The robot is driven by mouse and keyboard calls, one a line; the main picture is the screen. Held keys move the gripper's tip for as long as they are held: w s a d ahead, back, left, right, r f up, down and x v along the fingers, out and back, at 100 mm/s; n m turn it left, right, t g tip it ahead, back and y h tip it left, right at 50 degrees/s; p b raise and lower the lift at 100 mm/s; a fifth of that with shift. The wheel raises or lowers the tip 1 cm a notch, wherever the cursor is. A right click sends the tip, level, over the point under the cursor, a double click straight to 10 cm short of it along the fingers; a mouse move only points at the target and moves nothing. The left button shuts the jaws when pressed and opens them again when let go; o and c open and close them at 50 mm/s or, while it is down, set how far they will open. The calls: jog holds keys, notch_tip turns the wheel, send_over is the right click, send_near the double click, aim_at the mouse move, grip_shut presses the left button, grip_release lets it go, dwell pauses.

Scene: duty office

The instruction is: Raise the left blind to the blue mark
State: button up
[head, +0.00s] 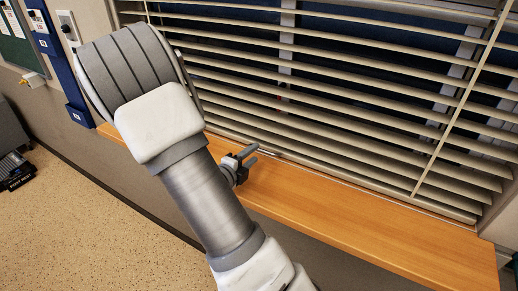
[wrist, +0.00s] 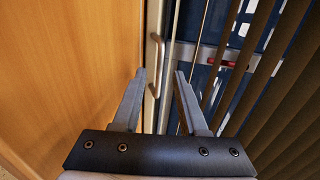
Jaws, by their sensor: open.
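A beige slatted blind (head: 330,75) hangs lowered over the window, its bottom slats just above the wooden sill. Its slats (wrist: 285,90) run along the right of the wrist view. My gripper (head: 246,158) is low, over the sill beside the blind's lower edge, partly behind my arm. In the wrist view my gripper (wrist: 160,74) is open, with nothing clearly held between its fingers. A bent metal handle (wrist: 156,60) shows just beyond the fingertips. Thin cord-like lines run beside it; I cannot tell whether they touch a finger. I cannot make out a blue mark on the blind.
The wooden sill (head: 370,230) is bare right of my gripper; it fills the left of the wrist view (wrist: 70,65). A blue wall strip (head: 62,65) with small boxes and a green board (head: 15,45) are at left. The speckled floor (head: 90,220) is open there.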

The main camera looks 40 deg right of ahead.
aim_at(258, 150)
jog(key=shift+x, duration=2.25)
jog(key=shift+c, duration=0.2)
grip_shut()
